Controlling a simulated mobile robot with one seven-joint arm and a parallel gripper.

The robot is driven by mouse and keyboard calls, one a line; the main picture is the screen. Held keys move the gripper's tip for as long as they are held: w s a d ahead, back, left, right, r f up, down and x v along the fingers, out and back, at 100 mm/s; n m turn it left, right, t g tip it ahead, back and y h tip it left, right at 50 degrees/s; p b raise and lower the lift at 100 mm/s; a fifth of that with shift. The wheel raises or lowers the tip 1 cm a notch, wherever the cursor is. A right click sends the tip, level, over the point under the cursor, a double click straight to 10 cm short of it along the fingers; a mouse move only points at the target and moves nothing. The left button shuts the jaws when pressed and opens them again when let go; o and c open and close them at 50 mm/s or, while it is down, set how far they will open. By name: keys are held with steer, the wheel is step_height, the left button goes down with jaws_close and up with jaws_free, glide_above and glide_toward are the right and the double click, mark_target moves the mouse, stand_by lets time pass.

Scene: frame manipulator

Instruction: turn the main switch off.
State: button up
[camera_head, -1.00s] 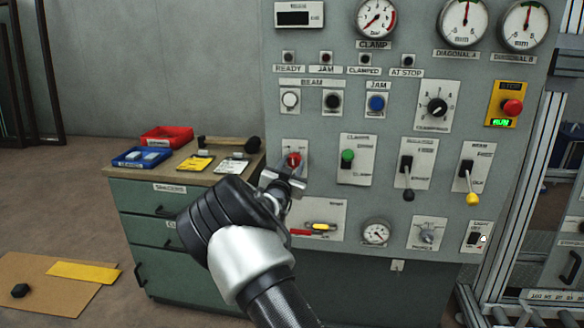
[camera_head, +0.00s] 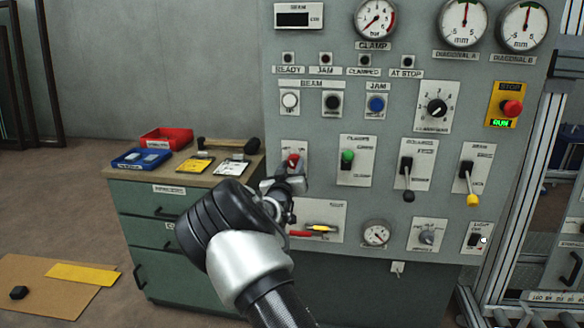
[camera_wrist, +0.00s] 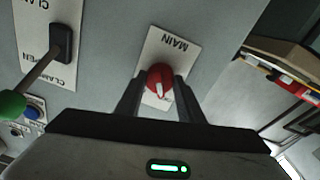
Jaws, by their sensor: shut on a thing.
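The main switch is a red rotary knob (camera_wrist: 160,78) with a white pointer mark, on a white plate labelled MAIN (camera_wrist: 172,45) in the wrist view. In the head view the red knob (camera_head: 292,160) shows at the left side of the grey panel, partly hidden by my gripper. My gripper (camera_wrist: 158,90) has its two fingers on either side of the knob and is shut on it. In the head view my gripper (camera_head: 291,182) reaches the panel from below. The fingertips' contact is partly hidden there.
A lever with a green ball (camera_wrist: 12,104) stands close to my gripper in the wrist view. To the right of the main switch are further levers, including a yellow-tipped one (camera_head: 472,199). A green cabinet (camera_head: 150,225) with trays stands left of the panel.

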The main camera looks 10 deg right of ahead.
steer(key=o, duration=1.1)
steer(key=shift+c, duration=0.2)
steer(key=shift+s, duration=0.1)
steer(key=p+v, duration=0.2)
steer(key=v, duration=1.5)
steer(key=shift+s+f, duration=0.1)
steer(key=shift+s, duration=0.05)
